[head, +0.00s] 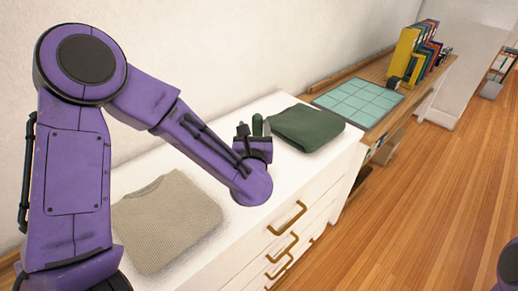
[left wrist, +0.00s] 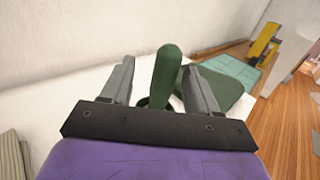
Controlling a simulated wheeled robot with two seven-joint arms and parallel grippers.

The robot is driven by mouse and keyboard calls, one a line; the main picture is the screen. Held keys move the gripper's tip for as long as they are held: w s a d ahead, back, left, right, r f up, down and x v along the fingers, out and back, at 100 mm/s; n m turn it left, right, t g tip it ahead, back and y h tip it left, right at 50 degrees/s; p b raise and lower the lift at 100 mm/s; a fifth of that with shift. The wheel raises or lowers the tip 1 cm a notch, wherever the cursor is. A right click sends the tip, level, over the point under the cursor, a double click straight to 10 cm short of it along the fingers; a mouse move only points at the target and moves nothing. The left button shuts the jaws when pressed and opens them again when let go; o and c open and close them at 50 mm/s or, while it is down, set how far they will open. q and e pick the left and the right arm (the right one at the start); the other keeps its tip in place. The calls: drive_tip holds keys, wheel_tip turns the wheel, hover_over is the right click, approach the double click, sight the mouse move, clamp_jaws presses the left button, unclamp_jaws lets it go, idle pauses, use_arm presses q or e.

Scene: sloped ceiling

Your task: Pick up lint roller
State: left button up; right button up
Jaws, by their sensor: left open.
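A green upright rounded handle, which looks like the lint roller (head: 257,124), stands on the white dresser top next to a folded dark green garment. In the left wrist view the lint roller (left wrist: 167,72) rises between the two grey fingers, and its lower part is hidden behind the gripper body. My left gripper (head: 255,129) is open around it, with a finger on each side. In the left wrist view the gripper (left wrist: 158,64) shows a gap beside the handle, wider on the left; contact on the right cannot be told. My right gripper is not in view.
The dark green garment (head: 307,129) lies close right of the gripper. A beige folded sweater (head: 168,222) lies nearer on the white dresser (head: 262,222). A teal gridded mat (head: 358,98) and several binders (head: 408,58) are on the wooden desk beyond. A wall runs behind.

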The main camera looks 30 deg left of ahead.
sight(257, 126)
use_arm(q)
drive_tip(key=x, duration=0.3)
drive_tip(key=shift+w+d+p, duration=0.2)
drive_tip(key=shift+w+p, duration=0.05)
drive_tip(key=shift+p, duration=0.15)
drive_tip(key=shift+w+d, duration=0.1)
drive_tip(key=shift+s+d+r, duration=0.1)
drive_tip(key=shift+s, duration=0.15)
clamp_jaws()
